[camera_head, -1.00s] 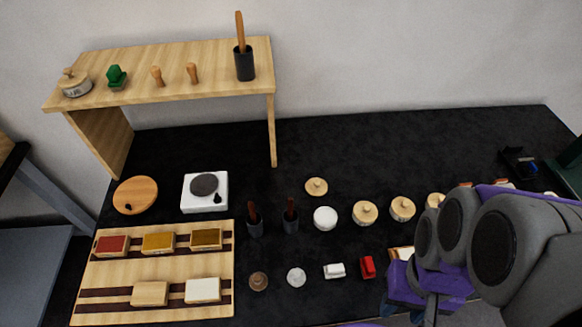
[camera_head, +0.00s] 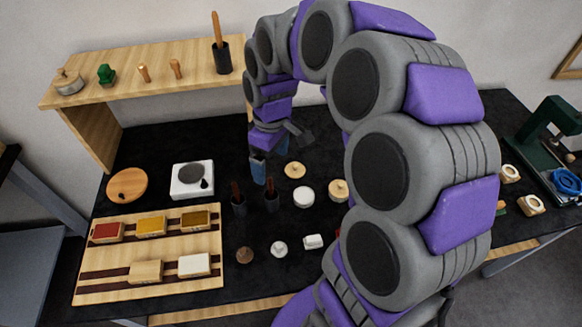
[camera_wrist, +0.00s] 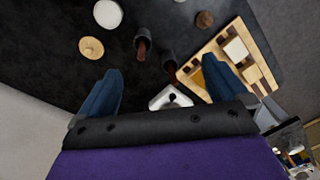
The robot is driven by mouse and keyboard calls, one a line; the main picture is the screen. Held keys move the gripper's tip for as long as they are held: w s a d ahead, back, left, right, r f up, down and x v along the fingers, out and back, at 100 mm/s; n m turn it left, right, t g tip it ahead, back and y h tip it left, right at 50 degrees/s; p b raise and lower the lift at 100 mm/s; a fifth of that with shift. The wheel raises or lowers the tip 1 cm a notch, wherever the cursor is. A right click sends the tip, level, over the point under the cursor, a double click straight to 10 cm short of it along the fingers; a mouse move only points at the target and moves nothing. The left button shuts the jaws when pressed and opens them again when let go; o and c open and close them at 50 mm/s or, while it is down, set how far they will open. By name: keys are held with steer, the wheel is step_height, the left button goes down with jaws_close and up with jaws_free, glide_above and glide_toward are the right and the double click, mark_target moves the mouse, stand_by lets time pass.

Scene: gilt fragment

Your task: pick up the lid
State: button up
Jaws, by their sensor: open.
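A small round wooden lid with a knob (camera_head: 295,170) lies on the black table, behind a white round jar (camera_head: 303,197). In the wrist view the lid (camera_wrist: 91,48) lies to the left, beyond the left finger, and the white jar (camera_wrist: 107,13) is above it. My gripper (camera_head: 268,166) is over the table just left of the lid in the head view, apart from it. Its blue fingers (camera_wrist: 160,66) are spread with nothing held between them. A lidded jar (camera_head: 338,188) stands right of the lid; my arm hides things farther right.
Two dark cups with brown handles (camera_head: 255,200) stand front-left of the lid. A white scale (camera_head: 192,180), a wooden disc (camera_head: 127,185) and a wooden tray of colored blocks (camera_head: 150,270) are left. A wooden shelf (camera_head: 150,85) stands behind.

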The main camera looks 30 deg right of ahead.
steer(key=w+d+f+n+p, duration=0.15)
steer(key=w+d+f, duration=0.25)
steer(key=w+d, duration=0.4)
steer(key=n, duration=0.1)
glide_above(295, 165)
step_height(295, 165, down, 6)
steer(key=shift+h, duration=0.3)
step_height(295, 165, down, 17)
steer(key=shift+r+b, duration=0.2)
steer(key=shift+b, duration=1)
steer(key=shift+r, duration=0.1)
steer(key=shift+c, duration=0.3)
steer(key=c, duration=1)
steer(key=shift+o, duration=0.2)
steer(key=shift+r, duration=0.1)
